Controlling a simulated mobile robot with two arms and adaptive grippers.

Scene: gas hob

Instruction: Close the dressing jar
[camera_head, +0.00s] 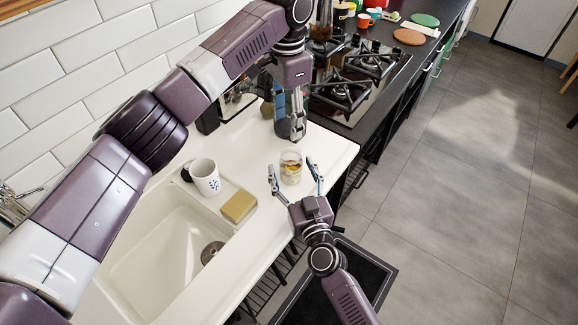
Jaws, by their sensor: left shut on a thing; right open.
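The dressing jar (290,174) is a small clear glass with amber contents, upright on the white counter near its front edge. My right gripper (291,165) is open, coming from below, with one finger on each side of the jar; I cannot tell whether they touch it. My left gripper (298,124) points down above and behind the jar, apart from it. It is shut on a small grey thing (284,127), partly hidden by the fingers; whether this is the jar's lid is not clear.
A white patterned mug (205,177) and a yellow sponge (239,206) stand by the sink (165,262) at left. The black gas hob (352,88) lies behind. Cups and round boards (409,37) are farther back. Grey floor is open at right.

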